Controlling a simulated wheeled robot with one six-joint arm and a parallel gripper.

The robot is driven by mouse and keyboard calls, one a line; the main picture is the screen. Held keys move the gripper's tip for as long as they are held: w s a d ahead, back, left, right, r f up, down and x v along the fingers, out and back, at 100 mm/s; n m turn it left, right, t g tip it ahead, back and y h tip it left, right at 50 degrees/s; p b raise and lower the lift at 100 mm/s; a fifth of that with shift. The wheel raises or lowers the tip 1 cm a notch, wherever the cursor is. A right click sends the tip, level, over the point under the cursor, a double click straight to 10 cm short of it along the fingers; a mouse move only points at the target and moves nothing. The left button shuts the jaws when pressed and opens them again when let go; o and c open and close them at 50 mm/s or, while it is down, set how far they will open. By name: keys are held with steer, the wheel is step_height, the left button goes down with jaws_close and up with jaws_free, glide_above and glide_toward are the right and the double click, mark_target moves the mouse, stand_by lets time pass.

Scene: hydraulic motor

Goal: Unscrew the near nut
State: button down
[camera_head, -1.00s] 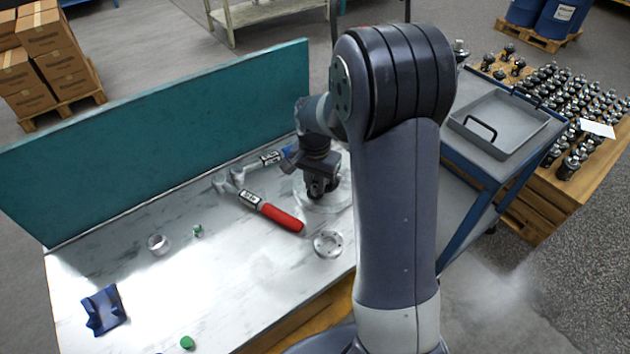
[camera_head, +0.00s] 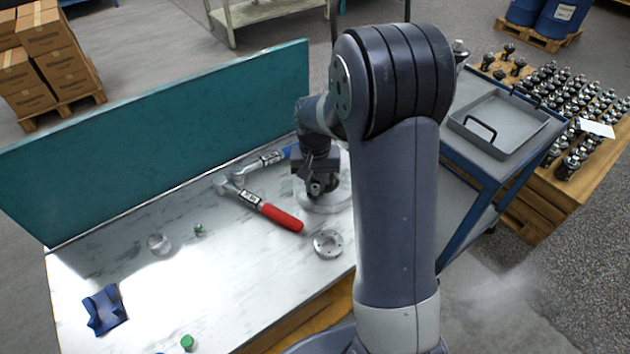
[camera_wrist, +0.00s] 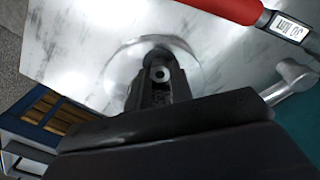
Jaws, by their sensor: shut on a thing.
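My gripper (camera_head: 315,190) points down over a round, pale, partly see-through disc (camera_head: 333,204) at the right end of the bench. The disc shows below the fingers in the wrist view (camera_wrist: 116,72). The fingers hide most of the nut and its seat. I cannot tell how far it is threaded on, and no second nut shows clearly.
A red-handled torque wrench (camera_head: 279,217) lies left of my gripper, a blue-ended one (camera_head: 267,160) behind it. A metal flange ring (camera_head: 327,243) lies in front. A teal panel (camera_head: 170,145) closes the back. The bench's front left holds small parts and bare room.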

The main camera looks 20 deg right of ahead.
steer(key=c, duration=1.5)
jaws_free()
steer(key=m, duration=1)
steer(key=shift+c, duration=0.4)
